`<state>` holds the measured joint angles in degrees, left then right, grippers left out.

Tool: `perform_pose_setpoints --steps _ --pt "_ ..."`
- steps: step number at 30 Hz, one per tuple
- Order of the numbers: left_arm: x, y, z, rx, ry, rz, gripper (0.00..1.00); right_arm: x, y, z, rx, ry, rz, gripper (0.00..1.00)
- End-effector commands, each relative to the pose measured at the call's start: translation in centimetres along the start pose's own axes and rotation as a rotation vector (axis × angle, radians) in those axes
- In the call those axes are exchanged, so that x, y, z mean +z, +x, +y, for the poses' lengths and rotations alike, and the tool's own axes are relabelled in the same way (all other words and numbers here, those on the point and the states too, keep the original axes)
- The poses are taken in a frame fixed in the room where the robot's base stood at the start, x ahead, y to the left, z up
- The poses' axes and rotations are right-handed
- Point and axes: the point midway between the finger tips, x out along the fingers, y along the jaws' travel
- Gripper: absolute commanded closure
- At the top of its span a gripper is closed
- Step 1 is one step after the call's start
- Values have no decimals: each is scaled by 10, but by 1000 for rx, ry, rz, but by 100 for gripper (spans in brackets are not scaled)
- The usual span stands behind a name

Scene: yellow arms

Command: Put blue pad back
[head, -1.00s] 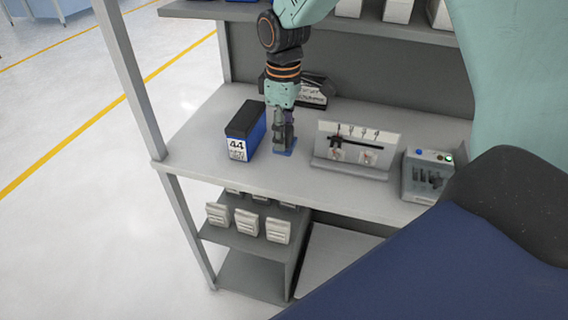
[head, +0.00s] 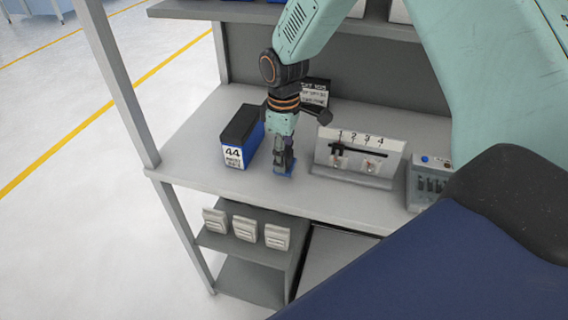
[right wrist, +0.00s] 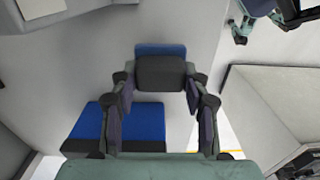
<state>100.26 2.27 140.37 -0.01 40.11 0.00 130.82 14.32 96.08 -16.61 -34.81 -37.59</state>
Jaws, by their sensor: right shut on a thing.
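My right gripper (head: 283,160) points down over the workbench, left of the middle. It is shut on a small block with a blue pad (head: 283,174) at its bottom. In the right wrist view the block has a dark grey top (right wrist: 160,74), with blue (right wrist: 160,50) showing beyond it, between the two fingers. The pad is at or just above the bench top; I cannot tell whether it touches.
A blue box with black top labelled 44 (head: 240,138) stands left of the gripper. A rack numbered 1 to 4 (head: 360,153) stands to the right, with a control box (head: 430,180) beyond. A black-and-white sign (head: 315,92) is behind. The bench top (head: 200,130) has clear room at left.

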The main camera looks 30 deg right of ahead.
Motion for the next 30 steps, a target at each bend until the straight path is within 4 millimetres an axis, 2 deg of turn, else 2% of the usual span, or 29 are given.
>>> perform_pose_setpoints --steps 7,15,16,23,30 --pt "0 1 0 0 -1 0 39 0 32 1 -1 -1 -3 83" --pt "0 1 0 0 0 0 39 -1 34 3 1 0 0 83" --pt "0 1 0 0 0 0 39 -1 34 3 0 0 0 52" --pt "0 1 0 0 0 0 39 -1 34 2 0 0 0 33" --pt "0 1 0 0 0 0 39 -1 34 2 0 0 0 31"
